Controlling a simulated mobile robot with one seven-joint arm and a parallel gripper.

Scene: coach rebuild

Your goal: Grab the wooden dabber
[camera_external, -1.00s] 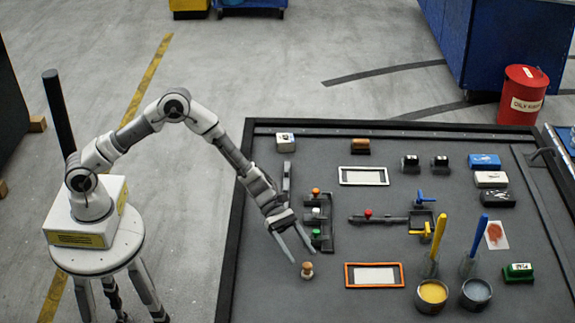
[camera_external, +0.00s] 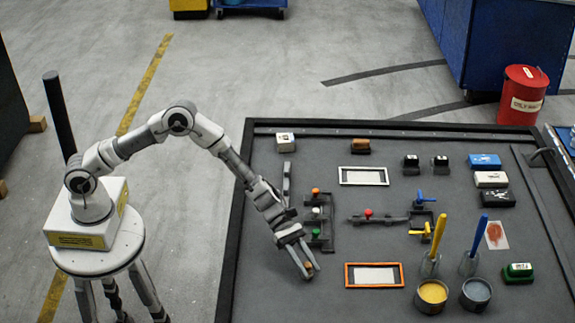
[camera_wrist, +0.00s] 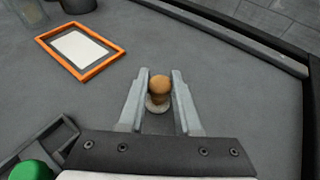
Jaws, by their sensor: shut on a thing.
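The wooden dabber (camera_external: 308,267) is a small brown knob on a pale round base. It is near the front left of the dark table, left of the orange frame. My gripper (camera_external: 308,272) reaches down to it with a finger on either side. In the wrist view the dabber (camera_wrist: 160,88) sits between the fingertips of my gripper (camera_wrist: 160,92), its round knob and pale pad visible. The jaws are closed on it. The dabber appears upright and at table level; I cannot tell whether its base touches the table.
An orange-rimmed frame (camera_external: 374,264) lies just right of the gripper. A dark rack with coloured knobs (camera_external: 318,234) stands behind it. A yellow pot (camera_external: 432,292) and a grey pot (camera_external: 476,292) are farther right. The table's front left is clear.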

